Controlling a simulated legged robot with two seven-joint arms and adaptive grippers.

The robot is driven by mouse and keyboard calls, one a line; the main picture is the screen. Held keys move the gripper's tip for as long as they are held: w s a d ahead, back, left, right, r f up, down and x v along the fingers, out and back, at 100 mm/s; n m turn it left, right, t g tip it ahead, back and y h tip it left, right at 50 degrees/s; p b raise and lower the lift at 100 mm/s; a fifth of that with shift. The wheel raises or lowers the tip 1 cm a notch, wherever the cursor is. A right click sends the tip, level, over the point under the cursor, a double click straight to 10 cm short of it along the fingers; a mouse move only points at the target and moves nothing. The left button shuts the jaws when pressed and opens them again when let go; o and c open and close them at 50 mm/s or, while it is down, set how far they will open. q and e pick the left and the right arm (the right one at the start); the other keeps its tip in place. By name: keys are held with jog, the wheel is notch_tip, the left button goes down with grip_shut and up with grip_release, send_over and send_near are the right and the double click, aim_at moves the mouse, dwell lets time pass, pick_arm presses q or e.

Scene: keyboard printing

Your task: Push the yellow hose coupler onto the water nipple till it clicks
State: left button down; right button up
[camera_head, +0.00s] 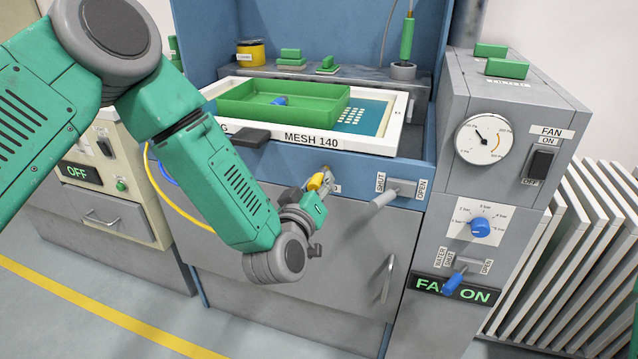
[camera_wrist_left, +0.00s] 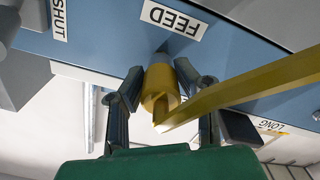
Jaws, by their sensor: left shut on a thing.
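The yellow hose coupler (camera_head: 315,181) is at the front of the blue cabinet, below the MESH 140 frame. My left gripper (camera_head: 321,186) is shut on it. In the left wrist view the coupler (camera_wrist_left: 159,82) sits between the two dark fingers of the left gripper (camera_wrist_left: 163,92), and its far end points at the blue panel by the FEED label (camera_wrist_left: 172,17). The water nipple is mostly hidden behind the coupler, so I cannot tell how far the coupler is on it. My right gripper is not in view.
The yellow hose (camera_wrist_left: 255,83) runs off to the right in the wrist view. A grey SHUT/OPEN lever (camera_head: 384,198) sticks out right of the coupler. A dark block (camera_head: 251,138) juts from the frame to the left. A cabinet handle (camera_head: 387,278) is below.

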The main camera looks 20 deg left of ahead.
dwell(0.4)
pick_arm(q)
jog(key=c, duration=1.1)
grip_release()
jog(key=shift+w, duration=0.1)
jog(key=shift+c, duration=0.2)
jog(key=s+p, duration=0.1)
jog(key=s, duration=0.5)
jog(key=shift+a, duration=0.1)
jog(key=s, duration=0.7)
jog(key=shift+s, duration=0.25)
